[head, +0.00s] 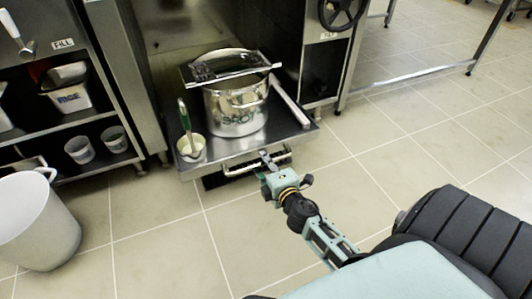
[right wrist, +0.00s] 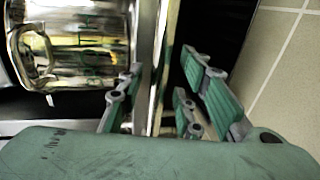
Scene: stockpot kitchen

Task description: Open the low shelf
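The low shelf (head: 262,143) is a grey metal pull-out tray with a bar handle (head: 240,168) along its front edge. It sticks out from the metal cabinet. My right gripper (head: 272,162) is at the right part of this handle. In the right wrist view, the handle bar (right wrist: 161,60) runs between the fingers of my right gripper (right wrist: 165,95). The fingers are spread, with gaps visible on both sides of the bar, so they do not look closed on it. My left gripper is not in view.
A white bin (head: 37,222) stands at the left. An open rack (head: 60,132) holds containers. The tiled floor in front is clear.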

